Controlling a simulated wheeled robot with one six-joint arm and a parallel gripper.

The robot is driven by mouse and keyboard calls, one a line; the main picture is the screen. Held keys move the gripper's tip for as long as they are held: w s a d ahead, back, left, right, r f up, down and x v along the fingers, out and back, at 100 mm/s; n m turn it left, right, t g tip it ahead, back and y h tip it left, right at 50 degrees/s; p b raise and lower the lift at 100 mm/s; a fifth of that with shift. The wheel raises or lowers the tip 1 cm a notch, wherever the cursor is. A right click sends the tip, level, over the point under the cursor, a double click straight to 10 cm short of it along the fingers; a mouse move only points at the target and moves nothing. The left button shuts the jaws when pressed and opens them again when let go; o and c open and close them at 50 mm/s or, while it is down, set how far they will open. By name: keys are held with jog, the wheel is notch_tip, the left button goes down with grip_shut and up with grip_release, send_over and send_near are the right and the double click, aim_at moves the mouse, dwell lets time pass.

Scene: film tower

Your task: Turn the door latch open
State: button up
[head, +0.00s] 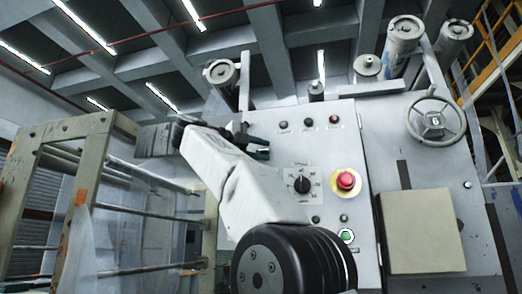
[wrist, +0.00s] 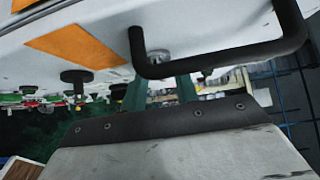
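In the wrist view a black bent bar handle (wrist: 222,64) sticks out from a white panel across the top. A small black knob on a short stem (wrist: 77,77) stands on the same panel to its left. I cannot tell for sure which of these is the door latch. My gripper (wrist: 160,92) shows two dark green fingers with a gap between them and nothing in it. The fingers appear close to the bar handle, but I cannot tell whether they touch it. In the head view my gripper (head: 262,146) is in front of the machine's panel; the latch is not clearly visible there.
The white control panel (head: 270,215) carries a red button (head: 346,180), a black rotary switch (head: 302,185) and a green button (head: 347,236). A handwheel (head: 434,121) and a beige box (head: 420,232) are at the right. A metal frame (head: 90,128) stands at the left.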

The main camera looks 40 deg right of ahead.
jog(key=a, duration=0.7)
jog(key=shift+w+a, duration=0.35)
jog(key=shift+w, duration=0.1)
